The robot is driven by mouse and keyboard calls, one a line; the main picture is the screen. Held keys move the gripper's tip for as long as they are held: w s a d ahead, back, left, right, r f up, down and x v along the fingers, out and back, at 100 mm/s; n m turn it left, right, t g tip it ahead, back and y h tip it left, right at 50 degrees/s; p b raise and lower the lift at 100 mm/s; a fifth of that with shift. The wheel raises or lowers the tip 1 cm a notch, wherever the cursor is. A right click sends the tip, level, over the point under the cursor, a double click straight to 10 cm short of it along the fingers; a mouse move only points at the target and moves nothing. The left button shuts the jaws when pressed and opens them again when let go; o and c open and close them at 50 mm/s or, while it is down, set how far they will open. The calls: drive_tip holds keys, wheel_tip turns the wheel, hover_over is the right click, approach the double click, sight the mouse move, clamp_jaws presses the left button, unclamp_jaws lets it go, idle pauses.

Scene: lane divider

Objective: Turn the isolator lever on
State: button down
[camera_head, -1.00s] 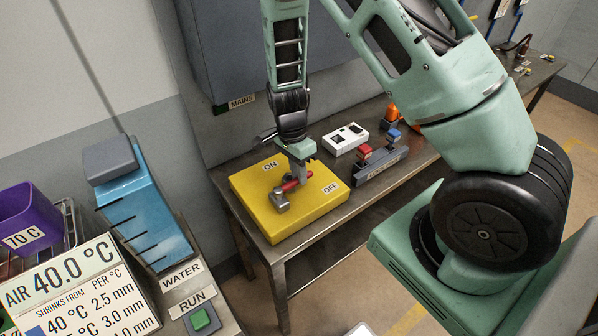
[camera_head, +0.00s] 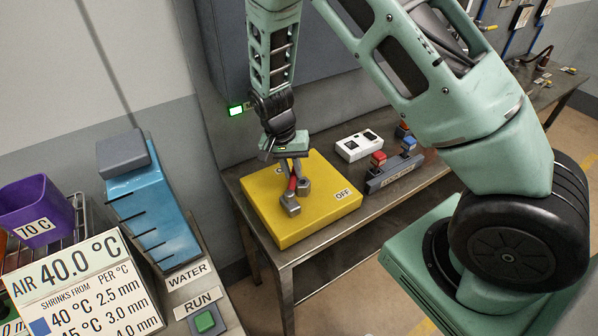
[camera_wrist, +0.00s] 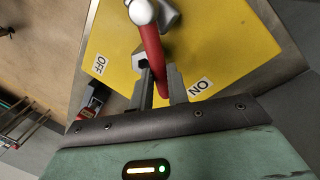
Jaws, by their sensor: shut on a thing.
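The isolator lever has a red handle (camera_head: 292,184) on a grey pivot (camera_head: 290,204), mounted on a yellow box (camera_head: 325,212). The handle points from the pivot toward the back of the box, on the ON side. The ON label (camera_wrist: 200,87) shows clearly in the wrist view but is mostly hidden in the head view. The OFF label (camera_head: 343,194) is to the right, away from the handle. My gripper (camera_head: 290,172) is shut on the red handle; in the wrist view the handle (camera_wrist: 152,45) runs between the two grey fingers.
A green lamp (camera_head: 236,110) glows on the grey wall cabinet (camera_head: 310,60). A white box (camera_head: 359,146) and a grey block with red and blue switches (camera_head: 392,172) stand right of the yellow box. A short grey post (camera_head: 304,187) stands close to the handle.

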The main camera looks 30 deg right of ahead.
drive_tip(key=a+n, duration=0.1)
drive_tip(key=n, duration=0.1)
drive_tip(key=w+a+n+b, duration=0.1)
drive_tip(key=shift+n+t, duration=0.3)
drive_tip(key=shift+n, duration=0.1)
drive_tip(key=shift+w+a+n+t+h+b, duration=0.1)
drive_tip(key=shift+a+n+t+h+b, duration=0.2)
drive_tip(key=shift+a+n, duration=0.6)
drive_tip(key=shift+w+a+n+t+b, duration=0.1)
drive_tip(key=shift+a+n+b, duration=0.3)
drive_tip(key=shift+n, duration=0.9)
drive_tip(key=c, duration=1.3)
unclamp_jaws()
drive_tip(key=shift+r, duration=0.1)
drive_tip(key=shift+c, duration=0.2)
drive_tip(key=a+r+b, duration=0.3)
drive_tip(key=r+b, duration=0.1)
drive_tip(key=r, duration=1.3)
drive_tip(key=shift+a, duration=0.2)
drive_tip(key=shift+s, duration=0.1)
